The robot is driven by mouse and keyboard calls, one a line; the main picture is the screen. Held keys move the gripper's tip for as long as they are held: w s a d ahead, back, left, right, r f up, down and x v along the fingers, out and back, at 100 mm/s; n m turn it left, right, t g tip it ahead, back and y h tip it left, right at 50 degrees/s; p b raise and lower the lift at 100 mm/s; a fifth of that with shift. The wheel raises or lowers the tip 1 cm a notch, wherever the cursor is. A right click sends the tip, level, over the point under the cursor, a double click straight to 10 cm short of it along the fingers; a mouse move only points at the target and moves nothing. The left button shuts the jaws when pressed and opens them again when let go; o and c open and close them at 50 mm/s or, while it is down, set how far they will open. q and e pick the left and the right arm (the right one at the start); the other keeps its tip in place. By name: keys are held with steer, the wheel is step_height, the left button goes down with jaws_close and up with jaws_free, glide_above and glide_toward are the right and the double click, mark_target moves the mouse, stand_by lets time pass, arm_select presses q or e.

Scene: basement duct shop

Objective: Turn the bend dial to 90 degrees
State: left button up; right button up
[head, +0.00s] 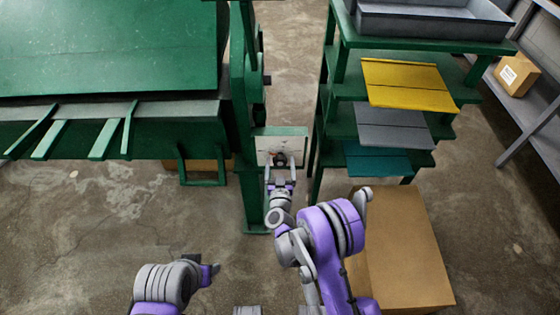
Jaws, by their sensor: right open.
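The bend dial (280,158) is a small dark knob with a bit of red on a pale plate (264,146), fixed to the green machine's upright post. My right gripper (280,174) is right in front of the dial, its fingers open and reaching toward it, one on each side. I cannot tell whether the fingers touch the dial. The dial's markings are too small to read. My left gripper (208,272) is low at the lower left, away from the plate and dial; its jaw state is unclear.
The green machine (110,50) fills the upper left, with several levers along its front. A green rack (345,85) at the right holds yellow, grey and teal sheets and a grey tray (435,20). A cardboard box (405,250) stands below it. The floor at left is clear.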

steer(key=shift+w, duration=0.45)
steer(key=shift+c, duration=0.3)
steer(key=c, duration=1.3)
